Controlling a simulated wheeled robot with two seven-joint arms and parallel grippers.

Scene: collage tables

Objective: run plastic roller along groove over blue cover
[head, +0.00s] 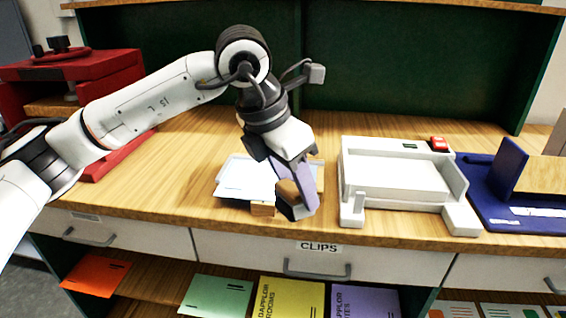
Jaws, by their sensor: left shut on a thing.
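My left gripper (291,207) points down over the table near its front edge, just right of a pale blue cover or sheets (243,182). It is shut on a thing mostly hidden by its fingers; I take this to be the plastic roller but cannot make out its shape. The pale blue cover lies flat on the tabletop, its right part hidden behind the gripper. A small wooden block (262,209) shows at its front edge. I cannot make out the groove, or whether the held thing touches the cover. My right gripper is not in view.
A white machine with a tray (395,178) stands close to the right of my left gripper. A dark blue stand (480,190) is farther right. A red press (75,70) stands at the left. A green back panel (400,60) closes off the wooden table (150,200).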

